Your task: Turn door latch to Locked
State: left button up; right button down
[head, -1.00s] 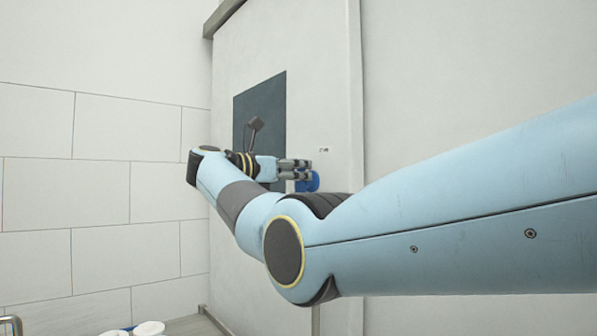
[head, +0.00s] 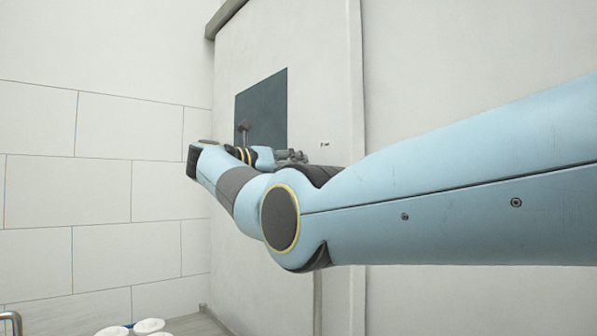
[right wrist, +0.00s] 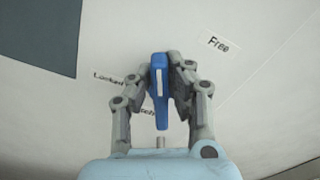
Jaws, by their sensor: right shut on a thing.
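The blue door latch (right wrist: 161,88) is between the fingers of my right gripper (right wrist: 168,72) in the right wrist view, and the fingers are shut on it. A white line runs along the latch, nearly upright in that view. The "Locked" label (right wrist: 106,76) lies left of the latch, and the "Free" label (right wrist: 218,42) lies at its upper right. Another label (right wrist: 147,112) is partly hidden by the fingers. In the head view my right gripper (head: 293,156) is at the door (head: 335,90), and my arm hides the latch. My left gripper is not in view.
A dark window panel (head: 262,105) is set in the door left of the latch area. A tiled wall (head: 100,185) stands at the left. White round lids or cups (head: 148,326) show at the bottom left. A plain wall (head: 450,60) is at the right.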

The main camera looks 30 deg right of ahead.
jog(key=n, duration=0.2)
jog(key=shift+w+f+n, duration=0.15)
jog(key=shift+w+n, duration=0.15)
jog(key=shift+n, duration=0.1)
jog(key=shift+w+a+f+n, duration=0.15)
jog(key=shift+f+n, duration=0.15)
jog(key=shift+n, duration=1.3)
jog(key=shift+w+d+f+n, duration=0.1)
jog(key=shift+f+n, duration=0.25)
jog(key=shift+n, duration=1.25)
jog(key=shift+w+a+f+n, duration=0.15)
jog(key=shift+f+n, duration=0.15)
jog(key=shift+n, duration=1.3)
jog(key=shift+d, duration=0.1)
jog(key=c, duration=1.3)
grip_release()
jog(key=shift+w+f, duration=0.1)
